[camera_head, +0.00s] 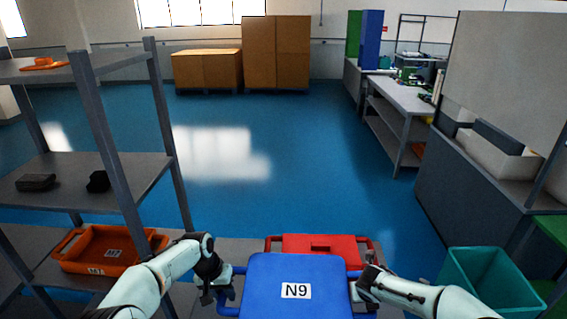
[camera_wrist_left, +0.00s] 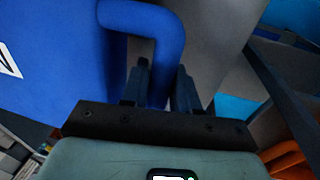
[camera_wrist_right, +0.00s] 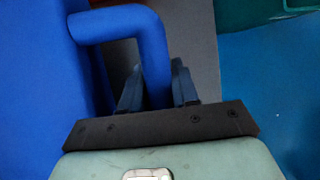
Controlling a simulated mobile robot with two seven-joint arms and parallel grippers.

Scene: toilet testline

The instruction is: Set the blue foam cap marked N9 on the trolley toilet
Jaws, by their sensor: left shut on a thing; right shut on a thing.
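The blue foam cap (camera_head: 300,270) with a white N9 label is at the bottom middle of the head view, held between my two arms. My left gripper (camera_head: 222,284) is shut on the cap's left handle, a blue loop that shows in the left wrist view (camera_wrist_left: 163,45). My right gripper (camera_head: 362,284) is shut on the cap's right handle, seen in the right wrist view (camera_wrist_right: 150,50). I cannot make out the trolley toilet. The cap hides what lies beneath it.
A teal bin (camera_head: 490,280) and grey counter (camera_head: 470,180) are at the right. Blue floor (camera_head: 290,150) ahead is clear.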

